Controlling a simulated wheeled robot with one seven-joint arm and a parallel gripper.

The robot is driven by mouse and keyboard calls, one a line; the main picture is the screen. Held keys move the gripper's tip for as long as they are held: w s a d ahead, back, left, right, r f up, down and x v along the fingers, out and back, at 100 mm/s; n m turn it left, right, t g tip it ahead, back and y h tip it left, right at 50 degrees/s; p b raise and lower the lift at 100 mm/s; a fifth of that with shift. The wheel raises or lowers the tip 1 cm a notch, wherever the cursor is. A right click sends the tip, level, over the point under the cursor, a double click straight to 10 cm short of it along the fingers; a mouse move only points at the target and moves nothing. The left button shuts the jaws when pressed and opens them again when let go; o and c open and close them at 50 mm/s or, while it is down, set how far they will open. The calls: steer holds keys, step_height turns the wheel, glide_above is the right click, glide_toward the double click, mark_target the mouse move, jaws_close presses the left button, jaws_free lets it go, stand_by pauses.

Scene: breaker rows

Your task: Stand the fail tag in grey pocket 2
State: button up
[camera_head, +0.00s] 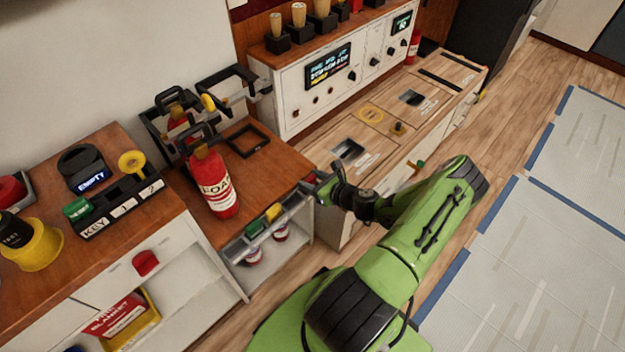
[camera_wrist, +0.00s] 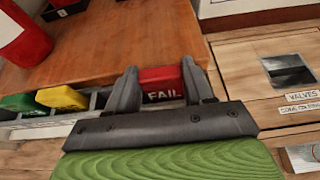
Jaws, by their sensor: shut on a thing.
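A red tag marked FAIL (camera_wrist: 162,84) is between the two fingers of my gripper (camera_wrist: 160,90) in the wrist view, its lettering facing the camera. In the head view my gripper (camera_head: 324,188) is at the right front corner of the wooden counter, and the fail tag is hard to make out there. A grey rack (camera_head: 232,247) runs along the counter's front edge, left of my gripper. It holds a green tag (camera_head: 254,228) and a yellow tag (camera_head: 273,212). I cannot tell whether the fail tag is inside a pocket; pocket numbers are not readable.
A red extinguisher (camera_head: 214,184) stands on the counter behind the rack. Red-and-white cans (camera_head: 254,256) sit on the shelf below. A wooden panel with valve labels (camera_wrist: 262,62) lies right of my gripper. A black key holder (camera_head: 120,208) is farther left.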

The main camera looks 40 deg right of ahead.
steer(key=o, duration=1.1)
steer(key=p+v, duration=0.4)
steer(key=v, duration=1.1)
steer(key=shift+s, duration=0.4)
steer(key=w+a+r+n+g+y+p, duration=0.25)
steer(key=a+r+n+g, duration=0.35)
steer(key=r+n, duration=0.5)
steer(key=w+a+r+n+g+y+p, duration=0.1)
steer(key=w+a+r+n+g+p, duration=0.25)
steer(key=a+r+n, duration=0.6)
steer(key=s+a+r+n+h+p, duration=0.1)
steer(key=s+a+r+n, duration=0.2)
steer(key=r+n, duration=0.2)
steer(key=s+a+r+n+t+h+p, duration=0.1)
steer(key=s+a+r+n+p, duration=0.1)
steer(key=r, duration=0.7)
steer(key=s+a+r+n+h+p, duration=0.1)
steer(key=s+a+r+n+h, duration=0.1)
steer(key=s+a+r+n, duration=0.3)
step_height(320, 180, up, 3)
steer(key=a+n, duration=0.1)
steer(key=n, duration=0.2)
steer(key=shift+t, duration=0.35)
